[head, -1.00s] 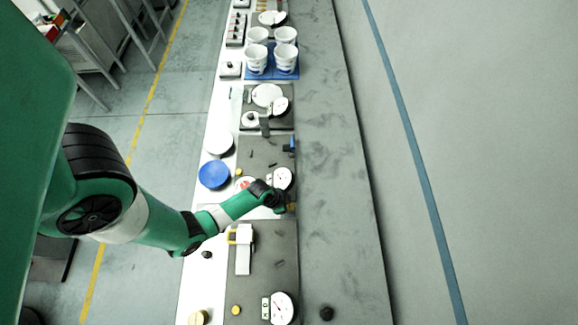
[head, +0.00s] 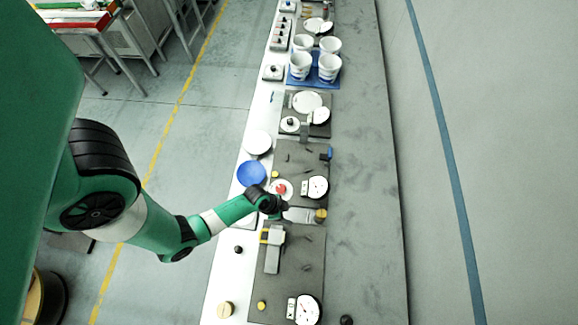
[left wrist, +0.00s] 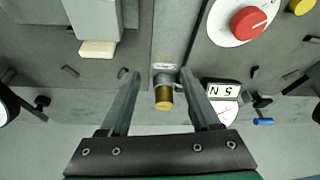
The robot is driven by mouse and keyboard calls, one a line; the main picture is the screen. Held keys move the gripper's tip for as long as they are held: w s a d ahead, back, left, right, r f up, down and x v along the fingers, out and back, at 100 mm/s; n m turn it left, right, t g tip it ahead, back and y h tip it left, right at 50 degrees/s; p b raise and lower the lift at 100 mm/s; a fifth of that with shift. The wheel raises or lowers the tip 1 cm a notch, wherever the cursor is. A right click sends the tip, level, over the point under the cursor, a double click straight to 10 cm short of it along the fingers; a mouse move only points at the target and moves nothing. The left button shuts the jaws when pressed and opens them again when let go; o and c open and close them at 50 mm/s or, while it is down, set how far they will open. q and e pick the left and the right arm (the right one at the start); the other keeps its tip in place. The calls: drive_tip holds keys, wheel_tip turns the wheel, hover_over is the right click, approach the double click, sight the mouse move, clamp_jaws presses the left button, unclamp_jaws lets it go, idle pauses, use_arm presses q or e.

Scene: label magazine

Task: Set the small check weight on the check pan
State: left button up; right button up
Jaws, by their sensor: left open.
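A small brass cylinder (head: 320,215) stands at the right end of a pale grey plate (head: 299,215); it also shows in the left wrist view (left wrist: 164,98), between the fingers in the picture. I cannot tell for sure that it is the small check weight. My left gripper (head: 283,208) is open and empty, left of the cylinder and apart from it in the head view; its spread fingers show in the left wrist view (left wrist: 159,75). Which dish is the check pan is unclear: a white dish (head: 257,142) and a blue dish (head: 251,173) lie farther up the bench. My right gripper is out of view.
A white disc with a red knob (head: 281,189) and a dial (head: 317,187) stand close beyond my gripper. A grey block with a yellow part (head: 273,255) stands nearer. White cups (head: 300,66) sit farther up. The bench's right strip is mostly clear.

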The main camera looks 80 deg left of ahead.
use_arm(q)
drive_tip(key=shift+s, duration=0.3)
drive_tip(key=shift+w, duration=0.1)
